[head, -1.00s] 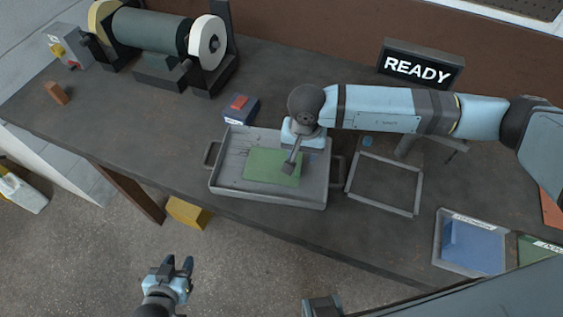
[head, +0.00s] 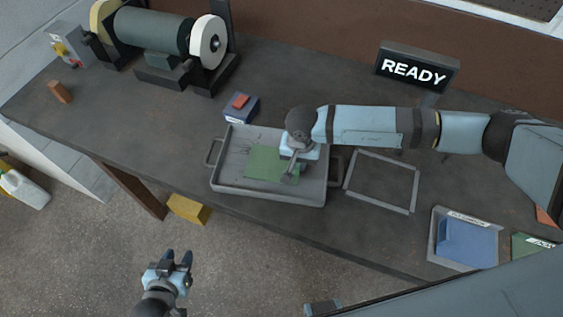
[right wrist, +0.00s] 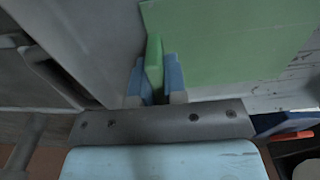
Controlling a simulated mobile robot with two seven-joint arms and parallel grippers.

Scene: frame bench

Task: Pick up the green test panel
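The green test panel (head: 264,161) lies flat in a grey tray (head: 226,183) on the bench. In the right wrist view the panel (right wrist: 225,40) fills the upper right, and a green upright tab (right wrist: 154,62) stands at its near edge. My right gripper (head: 288,178) is down in the tray at the panel's right part. In the right wrist view the blue fingers of my right gripper (right wrist: 157,80) lie against both sides of the tab with no clear gap. My left gripper (head: 180,258) is open and empty, in front of the bench over the floor.
An empty grey frame (head: 348,183) lies right of the tray. A blue box with a red top (head: 241,107) stands behind it.

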